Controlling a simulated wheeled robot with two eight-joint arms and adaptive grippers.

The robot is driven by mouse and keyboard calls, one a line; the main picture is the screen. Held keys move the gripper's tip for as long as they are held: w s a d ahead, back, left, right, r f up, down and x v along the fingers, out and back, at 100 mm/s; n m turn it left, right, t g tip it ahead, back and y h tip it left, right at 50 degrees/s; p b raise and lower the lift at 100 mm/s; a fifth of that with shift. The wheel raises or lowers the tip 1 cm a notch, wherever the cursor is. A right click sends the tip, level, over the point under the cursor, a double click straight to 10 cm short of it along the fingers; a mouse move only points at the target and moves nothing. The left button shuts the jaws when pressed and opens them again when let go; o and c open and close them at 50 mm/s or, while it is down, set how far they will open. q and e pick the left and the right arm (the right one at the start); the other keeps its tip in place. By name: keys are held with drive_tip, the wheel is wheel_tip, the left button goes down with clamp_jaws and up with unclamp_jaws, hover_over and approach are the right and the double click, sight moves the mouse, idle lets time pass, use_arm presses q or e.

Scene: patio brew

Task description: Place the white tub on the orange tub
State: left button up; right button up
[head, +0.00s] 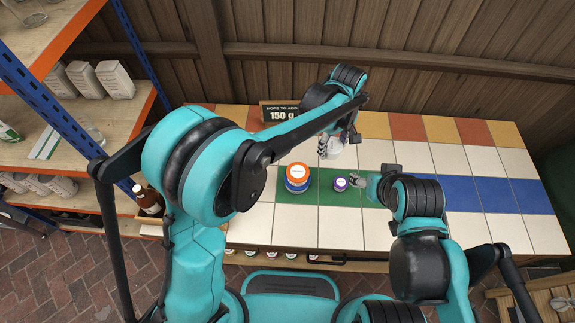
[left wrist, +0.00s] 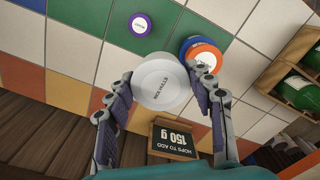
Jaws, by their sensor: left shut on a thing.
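The white tub (left wrist: 161,86) is between the fingers of my left gripper (left wrist: 162,104), which is shut on it. In the head view the white tub (head: 333,147) shows partly behind the left gripper (head: 338,143), over the back part of the tiled counter. The orange tub (head: 297,178), with a blue body and an orange-rimmed white lid, stands on the green tiles, in front and to the left of the white tub. It also shows in the left wrist view (left wrist: 203,54), partly hidden by a finger. My right gripper (head: 364,180) is near a small purple tub; its opening is unclear.
The small purple-lidded tub (head: 340,184) stands on the green tiles right of the orange tub. A black sign (head: 279,112) reading 150 g stands at the back. A brown bottle (head: 148,199) stands at the left. Blue tiles (head: 490,196) on the right are clear.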

use_arm(q)
drive_tip(key=b, duration=0.2)
hover_over(298, 172)
wheel_tip(298, 172, down, 6)
drive_tip(key=shift+d+r, duration=0.1)
wheel_tip(298, 172, down, 4)
drive_tip(key=shift+f+b, duration=0.1)
drive_tip(key=shift+b, duration=0.95)
drive_tip(key=shift+s, duration=0.1)
drive_tip(key=o, duration=0.6)
drive_tip(key=shift+f, duration=0.1)
drive_tip(key=o, duration=0.4)
drive_tip(key=shift+o, duration=0.2)
